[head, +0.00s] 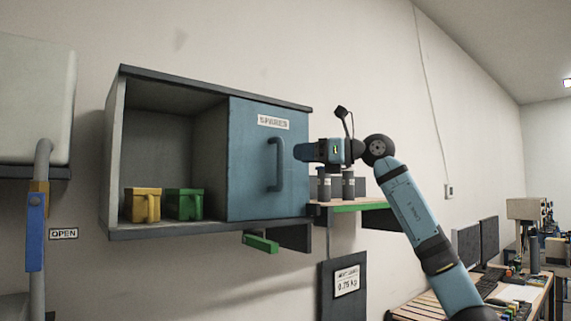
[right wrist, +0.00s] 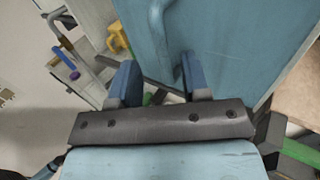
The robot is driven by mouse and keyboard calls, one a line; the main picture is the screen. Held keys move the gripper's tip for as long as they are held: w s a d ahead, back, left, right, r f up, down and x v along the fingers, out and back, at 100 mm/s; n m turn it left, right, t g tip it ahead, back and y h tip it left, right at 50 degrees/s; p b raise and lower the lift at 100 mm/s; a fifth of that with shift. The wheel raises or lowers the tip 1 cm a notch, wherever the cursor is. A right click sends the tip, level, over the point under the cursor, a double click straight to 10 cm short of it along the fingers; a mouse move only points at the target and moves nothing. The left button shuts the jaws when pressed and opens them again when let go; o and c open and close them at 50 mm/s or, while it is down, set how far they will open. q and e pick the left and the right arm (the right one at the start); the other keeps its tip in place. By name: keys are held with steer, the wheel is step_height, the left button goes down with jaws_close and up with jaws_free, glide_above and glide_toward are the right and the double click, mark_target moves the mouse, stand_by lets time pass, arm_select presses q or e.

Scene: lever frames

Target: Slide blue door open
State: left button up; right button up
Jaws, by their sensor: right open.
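The blue door (head: 248,160) covers the right half of a grey wall cabinet and carries a "SPARES" label. Its vertical blue handle (head: 276,165) stands near the door's right part. My right gripper (head: 301,152) is at the right of the handle's upper part, pointing left towards it. In the right wrist view its two blue fingers (right wrist: 160,80) are apart, with the door (right wrist: 232,40) beyond them and the curved handle (right wrist: 158,18) ahead. No grip on the handle shows. My left gripper is not in view.
The cabinet's left half is open, with a yellow bin (head: 142,205) and a green bin (head: 183,204) inside. A shelf (head: 360,205) with dark cylinders sits right of the cabinet. A green block (head: 261,243) juts out below. A lever (head: 35,225) hangs at left.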

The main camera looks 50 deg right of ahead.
arm_select(q)
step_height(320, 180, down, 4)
steer(key=b, duration=0.2)
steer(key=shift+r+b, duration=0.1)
steer(key=shift+b, duration=0.3)
arm_select(e)
steer(key=v, duration=0.7)
steer(key=shift+s, duration=0.25)
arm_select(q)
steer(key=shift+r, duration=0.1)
arm_select(e)
steer(key=shift+d, duration=0.1)
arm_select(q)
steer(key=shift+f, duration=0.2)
